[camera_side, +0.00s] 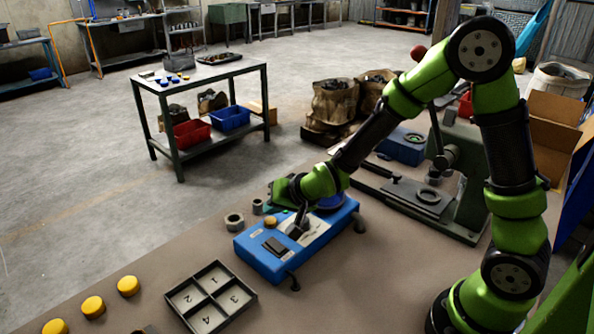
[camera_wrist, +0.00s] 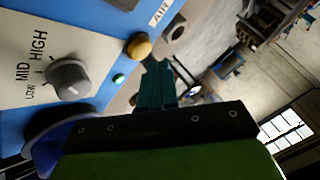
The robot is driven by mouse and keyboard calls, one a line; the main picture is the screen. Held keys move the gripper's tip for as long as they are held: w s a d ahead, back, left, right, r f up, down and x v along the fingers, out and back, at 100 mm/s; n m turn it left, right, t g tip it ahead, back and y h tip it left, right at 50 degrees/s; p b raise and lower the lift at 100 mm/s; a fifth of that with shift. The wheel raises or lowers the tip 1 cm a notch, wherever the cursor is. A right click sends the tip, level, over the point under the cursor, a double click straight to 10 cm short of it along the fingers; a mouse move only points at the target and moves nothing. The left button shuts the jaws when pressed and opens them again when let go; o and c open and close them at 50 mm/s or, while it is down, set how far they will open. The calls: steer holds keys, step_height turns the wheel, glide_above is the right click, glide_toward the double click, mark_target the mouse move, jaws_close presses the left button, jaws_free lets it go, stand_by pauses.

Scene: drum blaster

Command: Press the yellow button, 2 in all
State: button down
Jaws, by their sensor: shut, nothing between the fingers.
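A blue control box (camera_side: 262,258) sits on the brown bench, with a domed yellow button (camera_side: 270,222) near its far left end. In the wrist view the yellow button (camera_wrist: 139,46) is below the AIR label, near a small green light (camera_wrist: 118,79). A grey knob (camera_wrist: 68,78) is on a LOW, MID, HIGH scale. My gripper (camera_wrist: 152,62) is shut and empty, its dark green fingertips beside the lower edge of the button in that view. I cannot tell whether they touch it. In the side view my gripper (camera_side: 276,206) is just above the button, its tips hard to make out.
A tray (camera_side: 250,296) with numbered compartments lies in front of the box. Several loose yellow discs (camera_side: 93,306) lie at the front left. Two metal nuts (camera_side: 234,221) stand behind the box. A green press (camera_side: 462,175) stands to the right.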

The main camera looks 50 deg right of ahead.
mark_target(274, 221)
steer(key=shift+f, duration=0.15)
steer(key=shift+f, duration=0.25)
steer(key=shift+f, duration=0.5)
stand_by(0.5)
stand_by(0.4)
steer(key=shift+r, duration=0.9)
steer(key=shift+r, duration=2.55)
